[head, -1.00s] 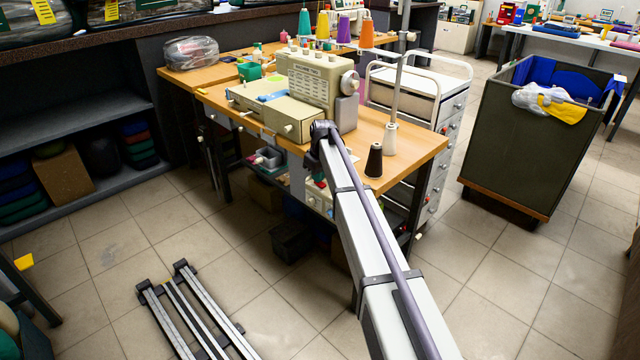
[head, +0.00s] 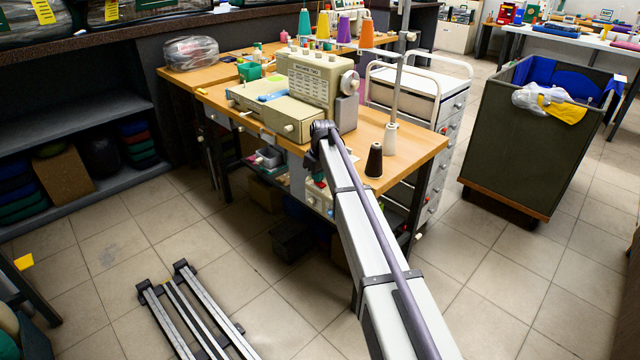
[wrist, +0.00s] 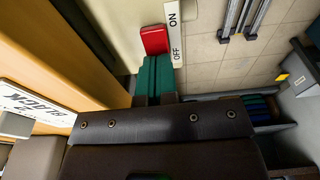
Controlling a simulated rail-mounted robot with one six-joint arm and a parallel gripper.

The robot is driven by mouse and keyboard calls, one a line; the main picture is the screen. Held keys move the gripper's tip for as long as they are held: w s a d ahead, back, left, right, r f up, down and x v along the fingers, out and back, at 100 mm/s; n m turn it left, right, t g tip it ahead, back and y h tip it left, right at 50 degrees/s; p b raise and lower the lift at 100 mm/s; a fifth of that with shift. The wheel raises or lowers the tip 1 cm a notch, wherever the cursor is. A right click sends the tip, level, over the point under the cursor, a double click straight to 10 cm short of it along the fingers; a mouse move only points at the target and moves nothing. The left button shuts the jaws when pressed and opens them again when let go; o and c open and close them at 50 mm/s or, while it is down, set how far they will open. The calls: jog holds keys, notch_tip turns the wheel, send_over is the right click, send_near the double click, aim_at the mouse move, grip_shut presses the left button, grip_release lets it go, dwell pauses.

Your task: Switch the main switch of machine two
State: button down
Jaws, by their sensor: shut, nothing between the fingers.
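The beige sewing machine (head: 308,80), with print that seems to read "MACHINE TWO", stands on the wooden table (head: 405,150). In the wrist view a red switch (wrist: 154,38) sits beside a white plate (wrist: 174,36) marked ON and OFF, nearer the OFF end in the picture. My gripper (wrist: 154,60) has teal fingers that are shut and empty. Their tips meet the lower edge of the red switch in the picture; I cannot tell whether they touch it.
The table's wooden edge (wrist: 70,45) runs close along the left of the wrist view, with a white "BLACK" label (wrist: 32,105) beyond it. A black cone (head: 374,160) and a white cone (head: 390,139) stand near my arm. A drawer unit (head: 428,180) stands right of the table.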

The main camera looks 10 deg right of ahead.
aim_at(323, 184)
dwell(0.3)
jog(key=r+p, duration=0.4)
jog(key=p, duration=0.1)
jog(key=shift+s+d+r, duration=0.2)
jog(key=shift+s+r, duration=0.1)
jog(key=shift+r, duration=0.1)
notch_tip(323, 184, up, 11)
jog(key=s+p, duration=0.1)
jog(key=p, duration=0.9)
jog(key=shift+d+f+p, duration=0.15)
jog(key=shift+d+p, duration=0.15)
jog(key=shift+d, duration=0.15)
jog(key=shift+s, duration=0.1)
jog(key=s+r+m+p, duration=0.1)
jog(key=s+m, duration=0.2)
jog(key=s, duration=1.7)
jog(key=s+a+r+m+g+p, duration=0.1)
jog(key=s+r+m+p, duration=0.1)
jog(key=s, duration=1.9)
jog(key=shift+r+m+h+p, duration=0.2)
jog(key=shift+m+h+p, duration=0.15)
jog(key=shift+m, duration=0.55)
